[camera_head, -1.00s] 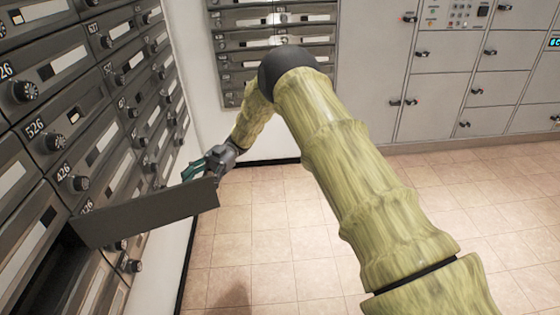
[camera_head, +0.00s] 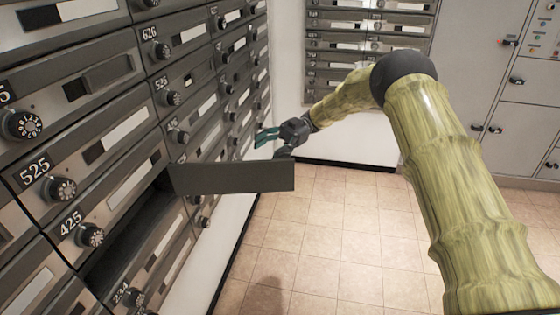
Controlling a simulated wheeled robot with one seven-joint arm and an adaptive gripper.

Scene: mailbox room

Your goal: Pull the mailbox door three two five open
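An open grey mailbox door (camera_head: 235,177) stands out from the left wall of mailboxes, swung on its right side. Behind it is a dark open compartment (camera_head: 125,240), just below the box marked 425 (camera_head: 125,190). The open door's own number is not visible. My gripper (camera_head: 262,137), with teal fingers, is beyond the door, just above its top edge. Its fingers look spread and I see nothing between them. The door hides part of the space near the gripper, so I cannot tell whether they touch.
Shut mailboxes with dial knobs cover the left wall, including 525 (camera_head: 90,175). More mailboxes (camera_head: 365,45) are on the back wall, with large grey lockers (camera_head: 440,100) to the right. The tiled floor (camera_head: 330,240) is clear.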

